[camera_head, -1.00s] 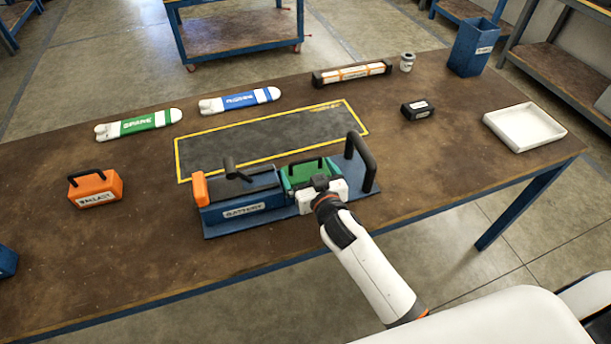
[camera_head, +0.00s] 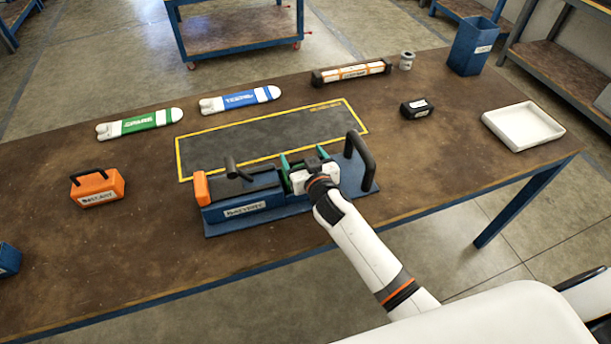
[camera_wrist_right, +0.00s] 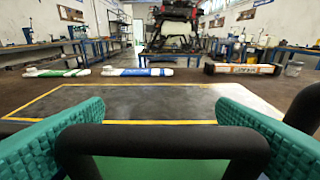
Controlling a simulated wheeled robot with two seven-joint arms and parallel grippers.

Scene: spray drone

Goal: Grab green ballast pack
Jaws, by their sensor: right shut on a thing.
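The green ballast pack (camera_wrist_right: 160,168) shows at the bottom of the right wrist view, with its black handle (camera_wrist_right: 160,140) across the front. In the head view it is mostly hidden behind my right gripper (camera_head: 310,162). The pack is in the blue carrier tray (camera_head: 290,209), beside the blue battery (camera_head: 245,207). My right gripper's teal pads stand at both ends of the handle in the wrist view (camera_wrist_right: 160,115), shut on the pack. Whether the pack is off the tray is hidden. My left gripper is not in view.
A black upright handle (camera_head: 370,160) stands close to the right of my gripper. An orange ballast pack (camera_head: 97,187) sits at left. Behind lies a yellow-edged mat (camera_head: 230,146), clear on top. A white tray (camera_head: 523,126) and blue bin (camera_head: 473,47) stand at right.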

